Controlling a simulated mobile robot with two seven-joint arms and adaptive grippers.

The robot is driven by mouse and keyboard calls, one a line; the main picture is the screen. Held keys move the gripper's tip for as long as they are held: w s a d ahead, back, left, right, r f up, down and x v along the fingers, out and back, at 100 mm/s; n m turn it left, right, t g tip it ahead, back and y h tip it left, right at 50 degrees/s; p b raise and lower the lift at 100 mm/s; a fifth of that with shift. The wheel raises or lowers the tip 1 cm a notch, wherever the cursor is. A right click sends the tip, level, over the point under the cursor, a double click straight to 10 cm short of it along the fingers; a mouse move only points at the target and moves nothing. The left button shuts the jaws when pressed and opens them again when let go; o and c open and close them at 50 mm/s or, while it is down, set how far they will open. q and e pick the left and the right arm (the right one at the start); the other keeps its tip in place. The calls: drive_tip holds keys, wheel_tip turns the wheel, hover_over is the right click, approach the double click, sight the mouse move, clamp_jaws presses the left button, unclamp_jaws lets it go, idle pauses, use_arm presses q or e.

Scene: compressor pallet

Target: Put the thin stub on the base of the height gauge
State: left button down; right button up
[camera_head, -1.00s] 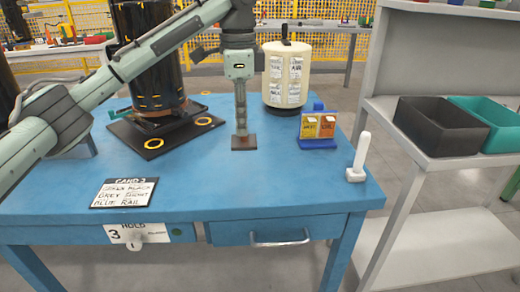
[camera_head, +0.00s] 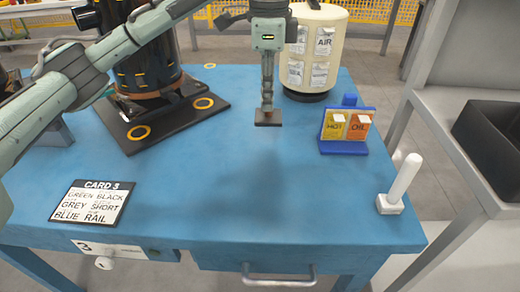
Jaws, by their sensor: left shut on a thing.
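My left gripper (camera_head: 267,98) points straight down over the middle of the blue table. It is shut on a small piece with a flat brown square foot (camera_head: 268,118); the fingers hide its upper part. The foot appears to be just above the table, with a faint shadow below it. I cannot tell for sure that this piece is the thin stub. A white upright post on a small white block (camera_head: 391,204) stands at the table's front right corner. It may be the height gauge, but I see no scale on it. My right gripper is not in view.
The blue table (camera_head: 240,200) is clear in front of the gripper. A black machine on a dark plate (camera_head: 185,118) stands left. A cream tank (camera_head: 332,40) and a blue HOT/OIL card stand (camera_head: 342,148) are right. Card 3 (camera_head: 90,203) lies front left.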

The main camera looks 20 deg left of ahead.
use_arm(q)
drive_tip(key=s+f, duration=0.1)
drive_tip(key=s, duration=0.1)
drive_tip(key=s+f, duration=0.3)
drive_tip(key=s, duration=0.1)
drive_tip(key=shift+s+d+f, duration=0.15)
drive_tip(key=shift+s+f, duration=0.15)
wheel_tip(320, 180, down, 3)
drive_tip(key=shift+f+b, duration=0.2)
drive_tip(key=shift+b, duration=0.35)
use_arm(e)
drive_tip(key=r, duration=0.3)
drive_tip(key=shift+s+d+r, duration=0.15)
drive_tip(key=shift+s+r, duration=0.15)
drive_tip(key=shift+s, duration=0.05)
